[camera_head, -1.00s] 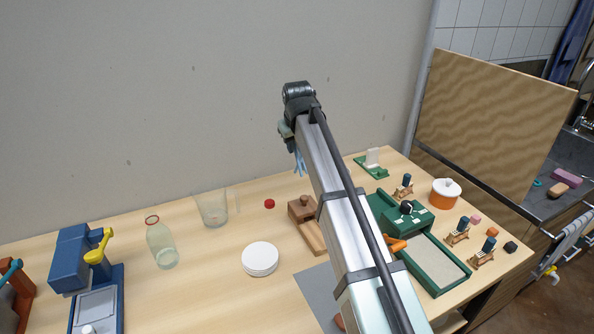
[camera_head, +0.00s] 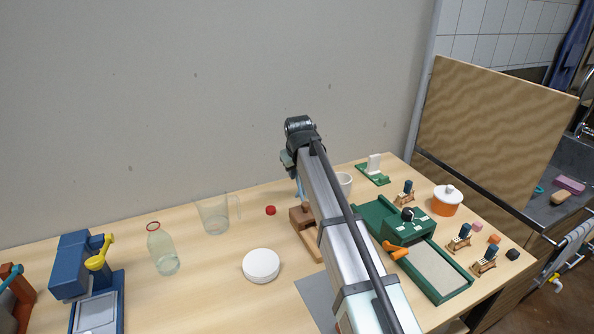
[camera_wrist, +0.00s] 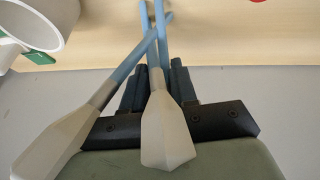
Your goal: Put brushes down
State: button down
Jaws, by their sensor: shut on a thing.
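The rest is hidden by my arm. A white cup (camera_head: 344,182) stands just right of my arm; it also shows at the upper left of the wrist view (camera_wrist: 50,12).
A wooden block stand (camera_head: 303,217) is beside my arm. A clear jug (camera_head: 214,215), bottle (camera_head: 163,252), red cap (camera_head: 270,210) and white round lid (camera_head: 261,265) stand left. A green machine (camera_head: 405,228) is right. The table between jug and bottle is bare.

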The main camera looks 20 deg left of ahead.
jog(key=c, duration=0.9)
grip_release()
jog(key=v, duration=1.2)
jog(key=shift+w+r, duration=0.1)
